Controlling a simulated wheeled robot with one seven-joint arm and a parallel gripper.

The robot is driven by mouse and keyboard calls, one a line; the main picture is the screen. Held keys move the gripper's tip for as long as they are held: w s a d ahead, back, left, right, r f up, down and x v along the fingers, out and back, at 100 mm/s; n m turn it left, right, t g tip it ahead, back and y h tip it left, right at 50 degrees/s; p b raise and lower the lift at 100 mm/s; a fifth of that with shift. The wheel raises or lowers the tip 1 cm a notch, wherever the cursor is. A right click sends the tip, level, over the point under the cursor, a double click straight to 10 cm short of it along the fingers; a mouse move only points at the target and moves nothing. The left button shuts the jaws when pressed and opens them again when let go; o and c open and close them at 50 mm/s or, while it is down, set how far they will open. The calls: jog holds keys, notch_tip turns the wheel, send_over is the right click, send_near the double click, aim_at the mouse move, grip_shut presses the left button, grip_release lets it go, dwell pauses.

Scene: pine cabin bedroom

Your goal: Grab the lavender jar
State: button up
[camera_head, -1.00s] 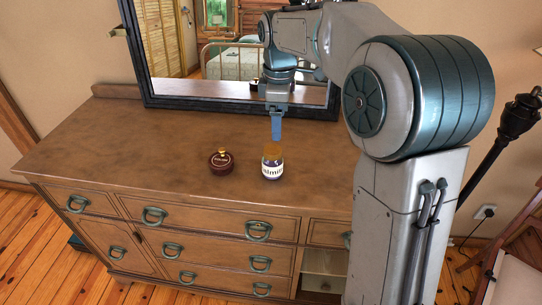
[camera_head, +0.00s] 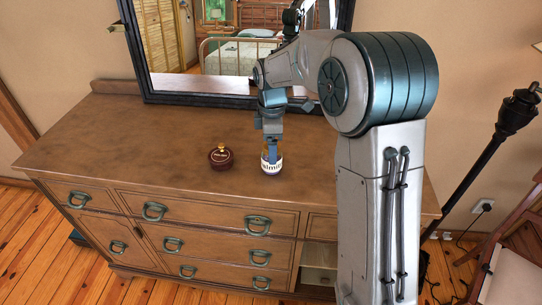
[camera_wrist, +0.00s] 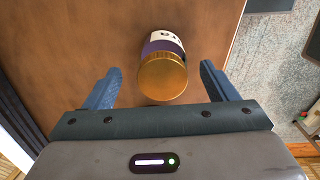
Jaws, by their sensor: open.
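The lavender jar (camera_head: 272,164) has a white label and a purple body and stands upright on the wooden dresser top (camera_head: 120,135). In the wrist view its gold lid (camera_wrist: 162,76) faces the camera. My gripper (camera_wrist: 160,88) is open, with one blue finger on each side of the jar in that picture and visible gaps to both. In the head view my gripper (camera_head: 272,152) is right at the top of the jar and hides its lid. I cannot tell how far down the fingers reach.
A dark red jar (camera_head: 221,157) with a gold knob stands just left of the lavender jar. A black-framed mirror (camera_head: 200,100) stands at the back of the dresser. The dresser top's left side is clear. A drawer or compartment at the lower right (camera_head: 318,275) looks open.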

jog(key=shift+s+f, duration=0.1)
jog(key=shift+f, duration=1.45)
jog(key=c, duration=1.2)
jog(key=shift+r, duration=0.15)
